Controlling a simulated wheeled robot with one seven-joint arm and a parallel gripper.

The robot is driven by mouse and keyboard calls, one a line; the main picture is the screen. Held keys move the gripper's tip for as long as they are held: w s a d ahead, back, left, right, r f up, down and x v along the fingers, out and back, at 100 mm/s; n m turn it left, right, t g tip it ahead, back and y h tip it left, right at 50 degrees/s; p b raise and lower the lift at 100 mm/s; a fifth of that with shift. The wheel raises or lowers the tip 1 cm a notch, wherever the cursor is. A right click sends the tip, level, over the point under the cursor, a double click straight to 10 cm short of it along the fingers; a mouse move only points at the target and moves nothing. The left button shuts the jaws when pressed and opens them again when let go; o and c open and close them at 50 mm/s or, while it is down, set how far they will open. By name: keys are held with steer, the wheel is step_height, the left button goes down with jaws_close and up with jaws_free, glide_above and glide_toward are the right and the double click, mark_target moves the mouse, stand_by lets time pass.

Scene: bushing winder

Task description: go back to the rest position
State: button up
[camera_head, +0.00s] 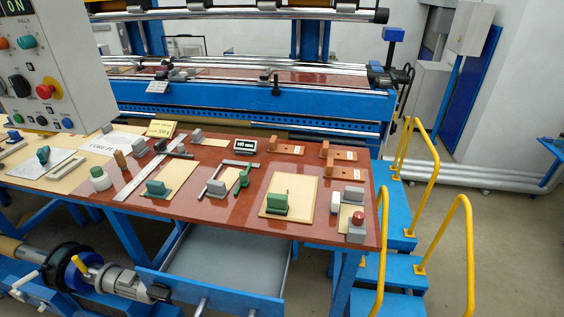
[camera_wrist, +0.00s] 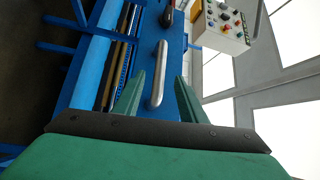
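My gripper (camera_wrist: 160,76) shows in the wrist view as two green fingers standing apart, with a clear gap and nothing held. A rounded silver bar (camera_wrist: 160,75) shows between the fingers against a blue machine part, apparently beyond them; its exact distance cannot be told. My arm and gripper are not seen in the head view.
A red-brown workbench (camera_head: 237,203) carries several tools, blocks and cards. A blue winding machine (camera_head: 250,97) stands behind it. A control panel (camera_head: 52,75) hangs at the upper left and shows in the wrist view (camera_wrist: 222,25). Yellow handrails (camera_head: 470,250) and blue steps are at the right.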

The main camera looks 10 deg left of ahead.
steer(key=s+d+f+n+g+h, duration=0.2)
steer(key=s+d+f+h, duration=0.7)
steer(key=d+h, duration=0.15)
steer(key=s+d+r+n+t+h, duration=0.1)
steer(key=s+d+r+n, duration=0.1)
steer(key=r, duration=0.4)
steer(key=s+d+r+n+t+h, duration=0.2)
steer(key=r+n, duration=0.1)
steer(key=r, duration=0.4)
steer(key=shift+s+d+r+n, duration=0.2)
steer(key=shift+s+d+n, duration=0.15)
steer(key=shift+d+n, duration=0.05)
